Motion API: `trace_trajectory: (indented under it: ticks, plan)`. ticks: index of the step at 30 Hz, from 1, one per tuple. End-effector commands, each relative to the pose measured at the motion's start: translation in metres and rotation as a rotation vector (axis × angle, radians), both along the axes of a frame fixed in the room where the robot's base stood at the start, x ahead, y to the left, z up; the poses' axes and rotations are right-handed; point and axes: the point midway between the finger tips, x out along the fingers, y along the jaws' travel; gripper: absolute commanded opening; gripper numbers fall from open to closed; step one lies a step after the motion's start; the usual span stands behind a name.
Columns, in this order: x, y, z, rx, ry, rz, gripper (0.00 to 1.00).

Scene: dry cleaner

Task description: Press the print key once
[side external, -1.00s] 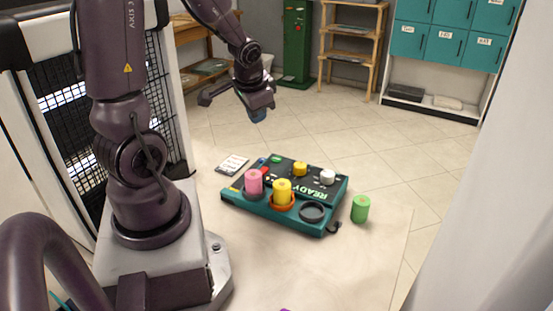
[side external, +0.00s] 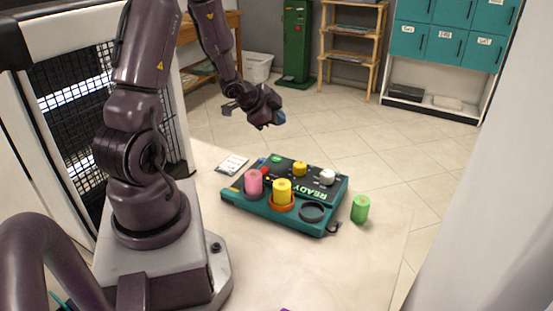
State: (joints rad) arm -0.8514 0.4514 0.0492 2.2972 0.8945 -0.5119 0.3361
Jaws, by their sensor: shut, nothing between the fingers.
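A teal console (side external: 270,212) with a dark top lies on the pale table, with "READY" in light letters on it. On it are a green key (side external: 277,159), a yellow key (side external: 299,168), a white key (side external: 327,177) and a small red part (side external: 265,171). Labels are too small to read, so I cannot tell which is the print key. My gripper (side external: 268,117) is shut and empty, well above the console's far side and touching nothing. Its fingers are small and partly hidden, with a blue part at the end.
A pink cylinder (side external: 253,182) and a yellow cylinder (side external: 282,192) stand in rings at the console's near edge, beside an empty dark ring (side external: 312,212). A green cylinder (side external: 360,208) stands to the right. A white card (side external: 232,165) lies at left.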

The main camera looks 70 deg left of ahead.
Motion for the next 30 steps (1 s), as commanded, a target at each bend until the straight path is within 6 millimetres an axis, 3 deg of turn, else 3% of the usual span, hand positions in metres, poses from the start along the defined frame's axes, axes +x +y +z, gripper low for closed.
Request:
trace_trajectory:
  ticks: [7,21,30]
  plan:
    - [0.0,-0.001,-0.013,-0.006,0.002,0.001,0.0]
    - [0.0,0.0,-0.075,-0.004,0.002,0.002,0.0]
    - [0.0,0.0,-0.088,0.0,0.001,0.002,0.0]
